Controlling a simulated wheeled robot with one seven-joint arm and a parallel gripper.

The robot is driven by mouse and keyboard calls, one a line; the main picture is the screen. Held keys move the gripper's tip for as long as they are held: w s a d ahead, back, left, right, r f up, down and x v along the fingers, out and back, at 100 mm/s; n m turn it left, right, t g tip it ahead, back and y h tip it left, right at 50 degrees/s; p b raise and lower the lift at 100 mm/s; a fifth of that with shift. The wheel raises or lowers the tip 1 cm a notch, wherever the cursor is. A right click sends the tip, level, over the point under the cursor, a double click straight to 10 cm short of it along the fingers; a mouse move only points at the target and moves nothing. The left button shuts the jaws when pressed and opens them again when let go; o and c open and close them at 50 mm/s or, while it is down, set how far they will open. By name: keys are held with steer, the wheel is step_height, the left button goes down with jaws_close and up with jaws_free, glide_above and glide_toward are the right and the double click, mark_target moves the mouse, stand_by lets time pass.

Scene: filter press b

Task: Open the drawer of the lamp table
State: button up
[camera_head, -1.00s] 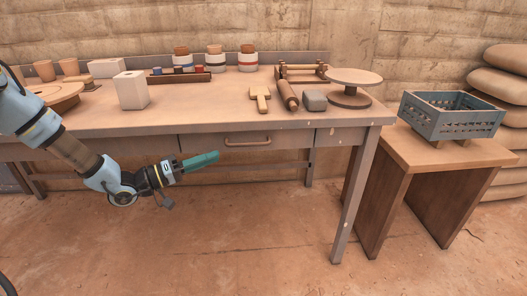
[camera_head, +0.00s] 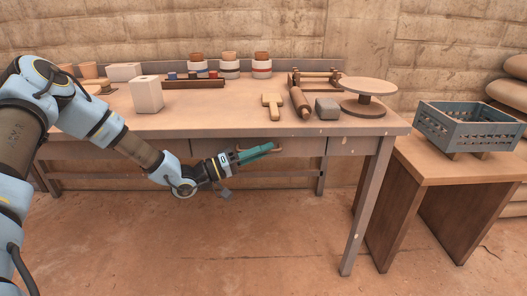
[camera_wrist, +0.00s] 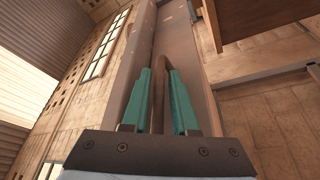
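No lamp shows; the table in view is a long workbench (camera_head: 215,121) with a drawer (camera_head: 304,147) under its top. The drawer front looks flush with the frame, so it appears closed. Its bar handle (camera_head: 279,146) is mostly hidden behind my gripper (camera_head: 268,148) in the head view. In the wrist view my gripper (camera_wrist: 159,72) has its two green fingers apart. A brown bar, which looks like the handle (camera_wrist: 161,64), lies between them with gaps at its sides. I cannot tell whether either finger touches it.
On the bench are a white block (camera_head: 147,95), a wooden mallet (camera_head: 272,104), a roller (camera_head: 299,102), a grey block (camera_head: 327,108) and a turntable (camera_head: 368,88). A side table (camera_head: 420,160) with a blue crate (camera_head: 468,125) stands right. The floor in front is clear.

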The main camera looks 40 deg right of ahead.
steer(key=shift+d, duration=0.1)
jaws_close()
stand_by(1.4)
